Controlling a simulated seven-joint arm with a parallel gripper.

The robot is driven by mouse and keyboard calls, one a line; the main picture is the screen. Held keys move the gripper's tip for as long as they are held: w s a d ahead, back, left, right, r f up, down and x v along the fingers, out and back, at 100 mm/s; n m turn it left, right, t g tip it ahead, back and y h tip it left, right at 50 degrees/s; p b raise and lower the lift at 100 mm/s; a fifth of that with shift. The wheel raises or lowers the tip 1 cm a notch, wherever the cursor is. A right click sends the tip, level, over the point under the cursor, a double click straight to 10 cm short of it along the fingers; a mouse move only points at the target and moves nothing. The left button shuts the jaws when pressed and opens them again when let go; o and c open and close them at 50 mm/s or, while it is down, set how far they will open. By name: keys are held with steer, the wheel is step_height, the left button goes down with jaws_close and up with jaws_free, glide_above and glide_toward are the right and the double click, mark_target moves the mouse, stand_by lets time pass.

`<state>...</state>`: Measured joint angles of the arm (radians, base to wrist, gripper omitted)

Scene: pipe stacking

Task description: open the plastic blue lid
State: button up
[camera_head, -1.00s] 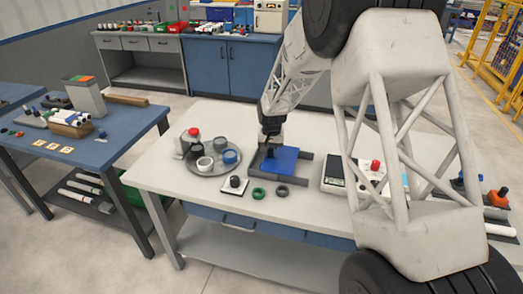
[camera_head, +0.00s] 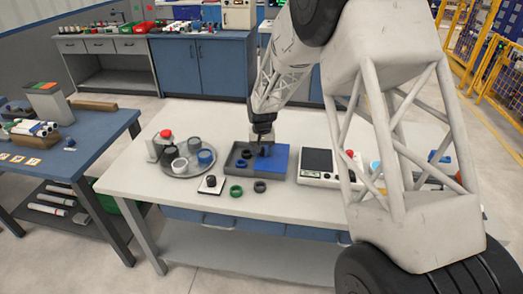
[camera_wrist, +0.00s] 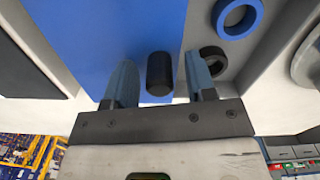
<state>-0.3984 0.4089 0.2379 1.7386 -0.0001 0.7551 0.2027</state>
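The blue plastic lid (camera_head: 278,163) covers the right part of a dark grey box (camera_head: 235,151) on the white table. The left part of the box is uncovered and shows a blue ring (camera_wrist: 237,18) and a black ring (camera_wrist: 213,60) inside. The lid fills much of the wrist view (camera_wrist: 90,40) and carries a black cylindrical knob (camera_wrist: 160,73). My gripper (camera_head: 263,140) is over the lid, with its fingers on either side of the knob. In the wrist view the gripper (camera_wrist: 159,80) is open, with a gap between each finger and the knob.
A round grey tray (camera_head: 186,171) with several cups stands left of the box. A green ring (camera_head: 236,190), a dark ring (camera_head: 260,187) and a small plate with a black ring (camera_head: 211,184) lie in front. A scale (camera_head: 318,162) stands close on the right.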

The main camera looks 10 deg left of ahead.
steer(key=shift+r, duration=0.1)
steer(key=shift+r, duration=3.85)
steer(key=shift+s+d+r, duration=0.25)
steer(key=shift+d+r, duration=0.15)
steer(key=shift+r, duration=0.05)
steer(key=s+d+r+m+t, duration=0.1)
steer(key=s+d+r, duration=1.6)
steer(key=s+d, duration=0.7)
steer(key=s, duration=0.5)
steer(key=s+d+m+t, duration=0.1)
steer(key=s+d, duration=0.3)
steer(key=s, duration=0.5)
steer(key=s+d, duration=0.4)
steer(key=s, duration=0.5)
steer(key=shift+s+r+t, duration=0.25)
steer(key=shift+t, duration=0.05)
